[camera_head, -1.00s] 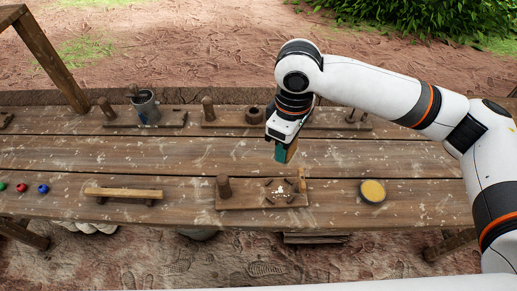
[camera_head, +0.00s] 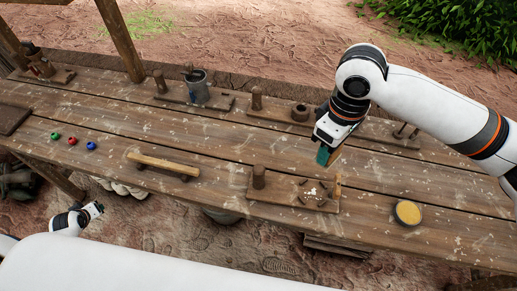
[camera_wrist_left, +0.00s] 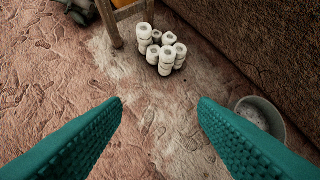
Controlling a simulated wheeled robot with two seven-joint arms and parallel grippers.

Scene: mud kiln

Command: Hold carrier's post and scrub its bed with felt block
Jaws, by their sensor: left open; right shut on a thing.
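The carrier (camera_head: 280,200) is a wooden board near the table's front edge. My right gripper (camera_head: 324,156) is shut on a tan block (camera_head: 335,157), seemingly the felt block, mostly hidden by the teal fingers. It is above and behind the carrier. My left gripper (camera_head: 97,211) is low at the left, in front of the table; in the left wrist view its teal fingers (camera_wrist_left: 160,115) are open and empty.
A bar on feet (camera_head: 163,164), coloured balls (camera_head: 73,141) and a round yellow-topped pad (camera_head: 408,212) lie on the table (camera_head: 220,140). Boards with posts and a metal cup (camera_head: 197,84) line the back. White rolls (camera_wrist_left: 163,50) and a bucket (camera_wrist_left: 262,118) stand below.

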